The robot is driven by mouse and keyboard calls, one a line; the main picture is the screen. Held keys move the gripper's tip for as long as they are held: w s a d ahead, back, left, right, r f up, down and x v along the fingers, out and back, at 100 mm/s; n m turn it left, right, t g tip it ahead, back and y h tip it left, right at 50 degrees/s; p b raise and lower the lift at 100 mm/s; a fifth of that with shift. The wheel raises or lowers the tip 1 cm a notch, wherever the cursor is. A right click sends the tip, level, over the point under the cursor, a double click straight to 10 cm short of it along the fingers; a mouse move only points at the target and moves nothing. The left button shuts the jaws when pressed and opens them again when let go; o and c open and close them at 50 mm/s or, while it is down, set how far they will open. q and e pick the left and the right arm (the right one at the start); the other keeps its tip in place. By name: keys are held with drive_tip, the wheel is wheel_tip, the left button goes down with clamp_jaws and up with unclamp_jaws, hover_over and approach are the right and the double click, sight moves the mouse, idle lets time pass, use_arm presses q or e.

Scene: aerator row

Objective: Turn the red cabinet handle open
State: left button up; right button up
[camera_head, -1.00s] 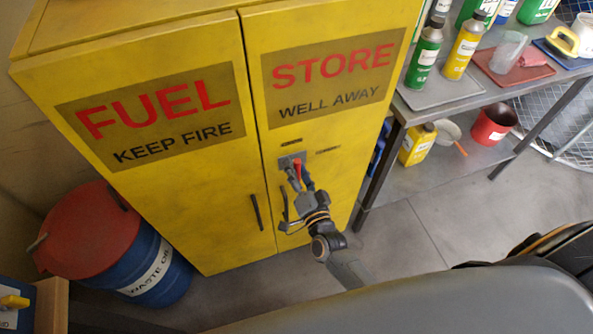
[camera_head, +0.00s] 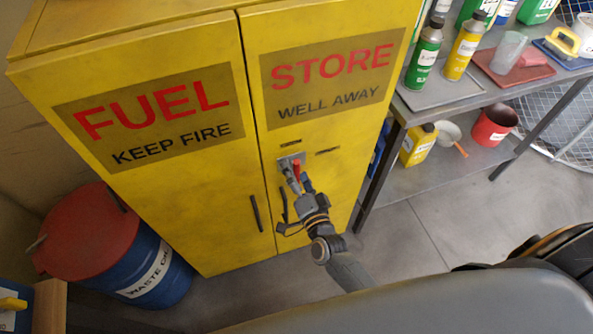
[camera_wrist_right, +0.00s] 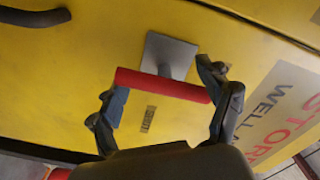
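The red handle (camera_head: 296,169) sits on a grey plate (camera_wrist_right: 170,54) on the right door of the yellow fuel cabinet (camera_head: 200,190). Both doors look shut. My right gripper (camera_head: 299,178) is at the handle, with a finger on either side of it in the head view. In the right wrist view the red handle (camera_wrist_right: 162,85) lies crosswise between the spread fingers. Its ends are close to the left and right fingers; I cannot tell whether they touch. The right gripper looks open. My left gripper is not in view.
A dark vertical bar handle (camera_head: 256,212) is on the left door. A blue waste oil drum (camera_head: 155,272) with a red lid stands at the left. A metal bench (camera_head: 440,112) with bottles stands at the right, with a red pot (camera_head: 493,125) below. Open floor lies between.

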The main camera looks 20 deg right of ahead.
drive_tip(key=shift+r, duration=0.1)
drive_tip(key=s, duration=1.2)
drive_tip(key=shift+d, duration=0.25)
